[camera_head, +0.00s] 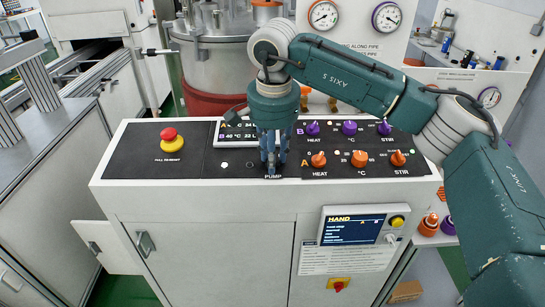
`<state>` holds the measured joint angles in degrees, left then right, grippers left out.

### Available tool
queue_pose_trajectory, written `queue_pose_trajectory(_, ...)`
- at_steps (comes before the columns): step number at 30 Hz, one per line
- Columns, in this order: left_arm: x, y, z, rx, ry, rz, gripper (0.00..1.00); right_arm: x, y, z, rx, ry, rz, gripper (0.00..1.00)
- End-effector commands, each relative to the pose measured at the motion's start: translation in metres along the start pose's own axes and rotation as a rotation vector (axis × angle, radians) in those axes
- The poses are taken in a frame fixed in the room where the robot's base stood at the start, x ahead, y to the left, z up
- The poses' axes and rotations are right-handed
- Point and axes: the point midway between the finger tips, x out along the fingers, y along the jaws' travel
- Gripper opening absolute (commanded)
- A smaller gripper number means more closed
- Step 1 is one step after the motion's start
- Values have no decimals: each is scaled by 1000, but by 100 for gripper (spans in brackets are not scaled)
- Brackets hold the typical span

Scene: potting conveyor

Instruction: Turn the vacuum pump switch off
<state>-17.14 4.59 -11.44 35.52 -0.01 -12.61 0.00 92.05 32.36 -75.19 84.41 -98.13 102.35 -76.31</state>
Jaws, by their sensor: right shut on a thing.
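The vacuum pump switch is at the middle of the black control panel (190,150), by the "PUMP" label. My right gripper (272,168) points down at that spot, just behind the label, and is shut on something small. Its fingers hide the switch, so I cannot see the switch's position. My right arm comes in from the right and crosses above the panel. My left gripper is not in view.
A red emergency button on a yellow base (171,140) is on the panel's left. Purple knobs (349,128) and orange knobs (359,158) stand to the right of my gripper. A display box (352,229) sits on the cabinet front. A steel vessel (215,60) stands behind.

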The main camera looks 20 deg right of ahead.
Motion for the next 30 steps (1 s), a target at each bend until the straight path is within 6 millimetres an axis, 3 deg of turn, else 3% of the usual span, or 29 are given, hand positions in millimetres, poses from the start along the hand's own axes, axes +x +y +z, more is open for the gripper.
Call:
queue_pose_trajectory(12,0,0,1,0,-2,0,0,-5,-3,-4,-160,10,-10,1)
queue_pose_trajectory(27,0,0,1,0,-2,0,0,-6,-4,-5,-177,10,-13,1)
queue_pose_trajectory(28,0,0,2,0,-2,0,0,-6,-4,-5,-177,10,-13,29)
queue_pose_trajectory(30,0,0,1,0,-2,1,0,-6,-3,-4,-177,9,-12,43)
